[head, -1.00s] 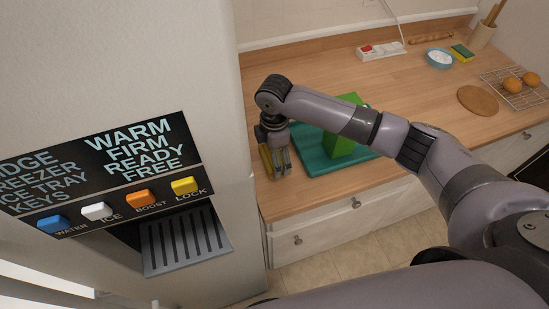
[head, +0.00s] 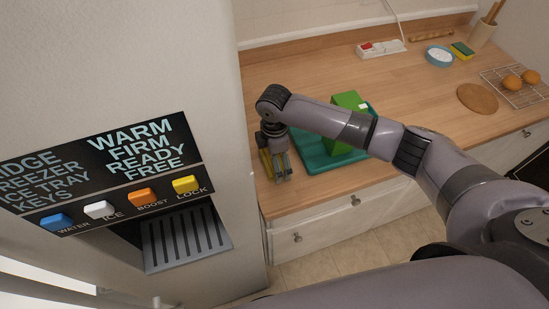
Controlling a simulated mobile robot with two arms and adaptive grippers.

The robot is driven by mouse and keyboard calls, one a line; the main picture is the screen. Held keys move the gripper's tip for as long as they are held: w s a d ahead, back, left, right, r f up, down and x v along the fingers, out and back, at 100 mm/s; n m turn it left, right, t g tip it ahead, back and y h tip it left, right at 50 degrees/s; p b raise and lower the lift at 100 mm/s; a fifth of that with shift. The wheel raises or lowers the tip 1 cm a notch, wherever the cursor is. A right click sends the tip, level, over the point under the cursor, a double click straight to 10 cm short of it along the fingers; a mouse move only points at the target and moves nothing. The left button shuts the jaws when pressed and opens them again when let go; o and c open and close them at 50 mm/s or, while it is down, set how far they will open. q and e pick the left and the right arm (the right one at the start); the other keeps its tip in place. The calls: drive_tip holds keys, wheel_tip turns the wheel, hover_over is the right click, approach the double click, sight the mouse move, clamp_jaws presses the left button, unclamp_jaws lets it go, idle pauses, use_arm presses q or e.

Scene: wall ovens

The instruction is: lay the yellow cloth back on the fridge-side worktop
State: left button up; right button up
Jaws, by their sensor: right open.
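The yellow cloth (head: 265,166) lies on the wooden worktop (head: 312,199), close beside the fridge. Only a narrow strip of it shows, at the left of my right gripper (head: 282,177), which hides part of it. My right gripper points down, open, right beside the cloth. I cannot tell whether the fingers touch the cloth or the worktop. My left gripper is not in view.
A teal board (head: 317,163) with a green block (head: 342,146) lies just right of the gripper, partly behind my arm. The fridge (head: 215,60) stands at the left. A round wooden board (head: 477,97) and a rack (head: 500,85) are farther right.

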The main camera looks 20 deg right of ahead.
wheel_tip(320, 180, up, 12)
drive_tip(key=b, duration=0.3)
drive_tip(key=shift+r, duration=0.2)
drive_tip(key=shift+f, duration=0.1)
idle(0.5)
